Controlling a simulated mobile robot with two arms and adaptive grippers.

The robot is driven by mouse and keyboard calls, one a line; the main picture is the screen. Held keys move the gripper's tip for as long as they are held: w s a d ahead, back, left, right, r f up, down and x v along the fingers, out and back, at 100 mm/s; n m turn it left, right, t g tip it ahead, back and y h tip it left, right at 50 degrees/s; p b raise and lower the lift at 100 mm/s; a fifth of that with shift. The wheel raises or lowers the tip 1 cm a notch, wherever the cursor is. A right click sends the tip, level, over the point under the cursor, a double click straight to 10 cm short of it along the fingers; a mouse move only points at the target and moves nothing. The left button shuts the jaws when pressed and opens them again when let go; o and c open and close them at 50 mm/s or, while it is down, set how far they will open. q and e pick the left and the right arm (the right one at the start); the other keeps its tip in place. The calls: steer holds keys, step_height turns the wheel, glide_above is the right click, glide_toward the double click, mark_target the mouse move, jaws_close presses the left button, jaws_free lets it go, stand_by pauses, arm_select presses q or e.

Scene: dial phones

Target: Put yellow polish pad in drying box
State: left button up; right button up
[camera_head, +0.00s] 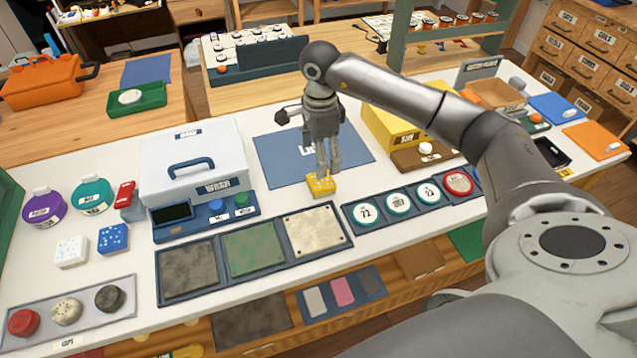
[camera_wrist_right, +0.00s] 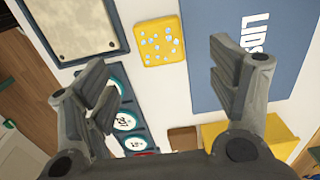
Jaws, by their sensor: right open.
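The yellow polish pad (camera_head: 321,186) lies on the white table top, between the blue LIDS mat and the row of square plates. In the right wrist view the pad (camera_wrist_right: 159,41) shows pale blue dots on its face. My right gripper (camera_head: 328,168) points down above the pad. Its fingers are spread and empty in the right wrist view (camera_wrist_right: 163,82), with the pad ahead of the gap between them. Contact with the pad is not visible. A yellow box (camera_head: 392,127) stands right of the mat, partly behind my arm; I cannot tell whether it is the drying box. My left gripper is not in view.
The blue mat (camera_head: 275,155) lies behind the pad. A white lidded WASH box (camera_head: 196,165) stands left. A pale square plate (camera_head: 314,231) and round numbered discs (camera_head: 398,204) lie in front. An open box with a grey lid (camera_head: 492,93) stands back right.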

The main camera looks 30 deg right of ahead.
mark_target(321, 180)
step_height(321, 180, down, 2)
steer(key=shift+f, duration=0.15)
steer(key=shift+s+f+p, duration=0.1)
steer(key=shift+f+p, duration=0.35)
steer(key=shift+f, duration=0.1)
step_height(321, 180, down, 4)
steer(key=shift+d+r+p, duration=0.1)
steer(key=shift+r+p, duration=0.05)
steer(key=shift+p, duration=0.5)
steer(key=shift+f, duration=0.4)
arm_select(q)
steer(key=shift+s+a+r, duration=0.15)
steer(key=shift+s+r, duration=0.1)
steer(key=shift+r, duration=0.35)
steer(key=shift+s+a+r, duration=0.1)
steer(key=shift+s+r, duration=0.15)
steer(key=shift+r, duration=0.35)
arm_select(e)
steer(key=shift+c, duration=0.2)
steer(key=c, duration=1.2)
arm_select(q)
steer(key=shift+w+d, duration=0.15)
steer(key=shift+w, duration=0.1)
arm_select(e)
steer(key=shift+o, duration=0.2)
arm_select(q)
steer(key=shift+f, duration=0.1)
arm_select(e)
steer(key=shift+r, duration=0.1)
